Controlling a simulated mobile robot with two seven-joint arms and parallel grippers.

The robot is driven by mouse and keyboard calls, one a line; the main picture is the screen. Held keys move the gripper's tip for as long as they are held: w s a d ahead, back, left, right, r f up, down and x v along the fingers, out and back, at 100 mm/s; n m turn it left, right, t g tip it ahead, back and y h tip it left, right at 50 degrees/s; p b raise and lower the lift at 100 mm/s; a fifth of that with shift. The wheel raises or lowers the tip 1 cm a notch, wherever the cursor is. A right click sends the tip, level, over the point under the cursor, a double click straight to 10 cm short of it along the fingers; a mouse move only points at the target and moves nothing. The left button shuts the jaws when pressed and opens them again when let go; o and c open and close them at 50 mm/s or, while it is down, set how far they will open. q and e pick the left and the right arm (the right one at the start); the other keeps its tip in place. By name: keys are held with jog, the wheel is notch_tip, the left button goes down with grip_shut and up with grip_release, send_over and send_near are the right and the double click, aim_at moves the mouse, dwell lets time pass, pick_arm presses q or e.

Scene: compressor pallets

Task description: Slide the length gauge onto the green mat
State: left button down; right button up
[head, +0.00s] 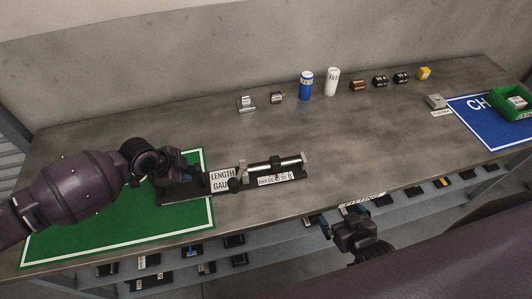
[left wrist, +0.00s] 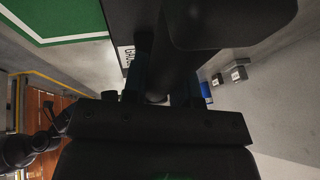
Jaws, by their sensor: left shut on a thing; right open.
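The length gauge (head: 278,179) is a long dark base with a white label and a silver rod. Its left end lies over the right part of the green mat (head: 110,226), and the rest extends right over bare bench. My left gripper (head: 203,181) is shut on the gauge near its left part, partly hiding it. In the left wrist view the fingers (left wrist: 160,88) close around a dark part of the gauge, and a corner of the mat (left wrist: 62,18) shows at top left. My right gripper (head: 346,216) is open and empty by the bench's front edge.
A blue can (head: 306,86), a white can (head: 332,82) and several small parts stand along the back. A blue mat (head: 488,122) and green tray (head: 511,103) are at right. The bench between is clear. Shelves with small parts sit below the front edge.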

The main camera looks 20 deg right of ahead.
pick_arm(q)
jog(key=shift+s+a+f, duration=0.15)
jog(key=shift+a+f, duration=0.15)
jog(key=shift+f, duration=0.1)
jog(key=c, duration=0.9)
grip_release()
jog(key=shift+o, duration=0.4)
jog(key=shift+d+r, duration=0.15)
jog(key=shift+r, duration=0.15)
jog(key=v, duration=1.1)
jog(key=shift+a+r, duration=0.2)
jog(key=shift+r, duration=0.15)
